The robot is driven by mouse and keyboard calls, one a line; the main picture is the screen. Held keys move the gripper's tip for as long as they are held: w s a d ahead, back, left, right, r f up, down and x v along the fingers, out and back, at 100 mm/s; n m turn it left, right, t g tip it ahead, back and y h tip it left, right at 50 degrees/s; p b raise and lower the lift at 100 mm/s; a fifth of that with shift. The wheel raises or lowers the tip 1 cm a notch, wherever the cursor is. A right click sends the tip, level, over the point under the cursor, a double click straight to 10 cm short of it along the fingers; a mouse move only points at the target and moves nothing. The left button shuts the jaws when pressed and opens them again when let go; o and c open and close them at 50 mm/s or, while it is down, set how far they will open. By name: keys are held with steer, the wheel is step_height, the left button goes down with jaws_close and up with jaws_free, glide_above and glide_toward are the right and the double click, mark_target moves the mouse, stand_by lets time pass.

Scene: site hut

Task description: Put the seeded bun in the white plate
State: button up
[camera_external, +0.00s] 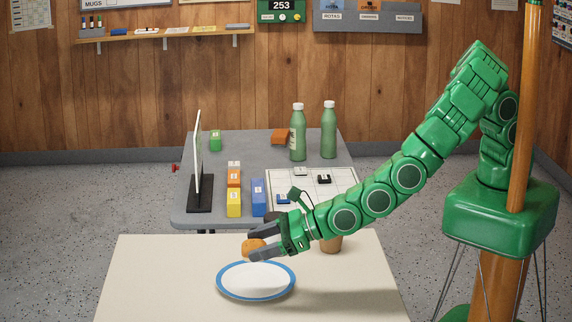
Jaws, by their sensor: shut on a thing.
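The seeded bun (252,247) is a small orange-brown round thing; its seeds are too small to make out. My gripper (258,249) is shut on it, with dark fingers on either side. The white plate (255,281) has a blue rim and lies on the cream table. The bun is held in the air and shows just above the plate's far rim in the picture. I cannot tell exactly how high it is. The fingers hide part of the bun.
A brown cup (331,243) stands behind my arm on the cream table (150,275). The grey table (250,150) behind holds two green bottles (298,135), a dark-based upright panel (196,165), coloured blocks (234,203) and a white grid board (340,178). The cream table's left side is clear.

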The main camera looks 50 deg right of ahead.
steer(key=shift+f, duration=3.95)
steer(key=shift+f, duration=0.65)
steer(key=o, duration=1.2)
steer(key=shift+c, duration=0.2)
steer(key=shift+r, duration=0.15)
steer(key=shift+r, duration=0.5)
steer(key=shift+s+d+r, duration=0.1)
steer(key=shift+v, duration=3.6)
